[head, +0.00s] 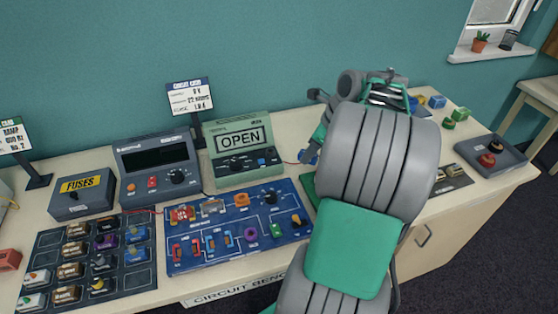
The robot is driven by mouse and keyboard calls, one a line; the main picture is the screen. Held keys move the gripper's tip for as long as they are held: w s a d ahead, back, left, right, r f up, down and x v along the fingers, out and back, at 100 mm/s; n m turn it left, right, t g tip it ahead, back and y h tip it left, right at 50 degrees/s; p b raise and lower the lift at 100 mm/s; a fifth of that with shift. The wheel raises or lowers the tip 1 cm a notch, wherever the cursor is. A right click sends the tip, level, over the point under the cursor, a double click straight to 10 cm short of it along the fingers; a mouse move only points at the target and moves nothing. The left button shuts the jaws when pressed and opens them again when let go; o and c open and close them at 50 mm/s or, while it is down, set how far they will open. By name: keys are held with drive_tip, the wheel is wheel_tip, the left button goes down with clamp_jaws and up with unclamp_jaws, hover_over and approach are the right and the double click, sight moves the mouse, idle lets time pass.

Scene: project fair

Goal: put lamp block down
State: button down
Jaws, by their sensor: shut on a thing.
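My arm reaches from the bottom right up over the bench and covers much of it.
The green meter (240,148) and a dark meter (156,168) stand behind the board. A fuse box (83,198) and a dark parts mat (131,283) are at left. A green mat edge shows beside the arm.

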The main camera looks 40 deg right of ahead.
drive_tip(key=w+d+f, duration=0.1)
drive_tip(key=w+f, duration=0.2)
drive_tip(key=w, duration=0.2)
hover_over(290, 165)
drive_tip(key=s, duration=0.2)
drive_tip(key=f, duration=0.4)
drive_tip(key=shift+d, duration=0.35)
drive_tip(key=shift+s+d+p+x, duration=0.15)
drive_tip(key=shift+p+x, duration=0.1)
drive_tip(key=shift+x, duration=0.7)
drive_tip(key=shift+s+d+p+x, duration=0.1)
drive_tip(key=shift+d+p+x, duration=0.1)
drive_tip(key=shift+x, duration=0.8)
drive_tip(key=shift+f, duration=0.3)
drive_tip(key=c, duration=1.1)
unclamp_jaws()
drive_tip(key=shift+c, duration=0.2)
